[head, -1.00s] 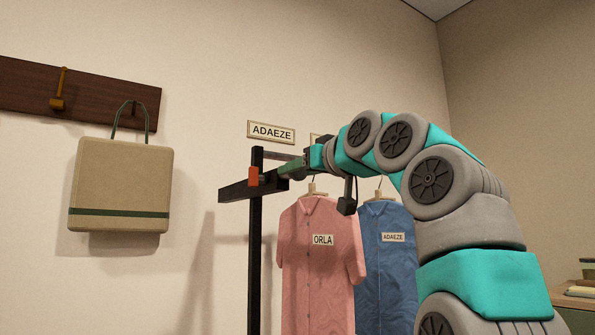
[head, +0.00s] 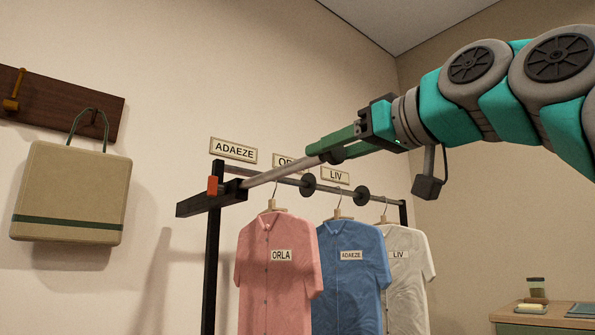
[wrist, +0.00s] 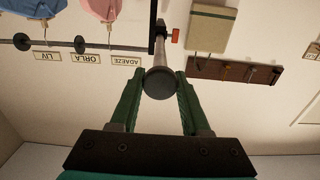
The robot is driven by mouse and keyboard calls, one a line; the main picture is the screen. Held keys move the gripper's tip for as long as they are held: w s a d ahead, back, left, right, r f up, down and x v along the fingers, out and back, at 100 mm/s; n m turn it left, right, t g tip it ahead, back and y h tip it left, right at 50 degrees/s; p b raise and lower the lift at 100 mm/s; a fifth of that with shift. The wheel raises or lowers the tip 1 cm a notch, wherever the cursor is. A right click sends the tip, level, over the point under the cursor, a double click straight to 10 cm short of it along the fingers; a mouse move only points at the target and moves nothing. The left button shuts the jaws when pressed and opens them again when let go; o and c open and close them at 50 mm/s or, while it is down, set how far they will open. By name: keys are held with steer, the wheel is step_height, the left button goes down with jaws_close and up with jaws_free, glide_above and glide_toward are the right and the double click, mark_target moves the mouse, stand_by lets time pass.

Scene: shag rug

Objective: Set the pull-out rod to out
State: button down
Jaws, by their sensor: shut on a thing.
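The pull-out rod (head: 272,173) is a pale metal rod. It runs out of a dark bracket (head: 208,199) on the clothes rail's left side, with a long bare length showing. My gripper (head: 322,150) has green fingers and is shut on the rod's free end, well away from the bracket. In the wrist view the rod's dark round end knob (wrist: 160,83) sits between the two fingertips, with the rod running back to the bracket. An orange-red block (head: 213,186) is on the bracket.
Pink (head: 278,265), blue (head: 352,270) and white (head: 406,270) shirts hang from the rail below the rod. A beige bag (head: 72,195) hangs on the wall at left. A cabinet (head: 545,315) stands at lower right.

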steer(key=v, duration=0.6)
steer(key=shift+s+d, duration=0.25)
steer(key=shift+s, duration=0.05)
steer(key=shift+c, duration=1.9)
jaws_free()
steer(key=v, duration=0.7)
steer(key=shift+s+d, duration=0.25)
steer(key=shift+s, duration=0.1)
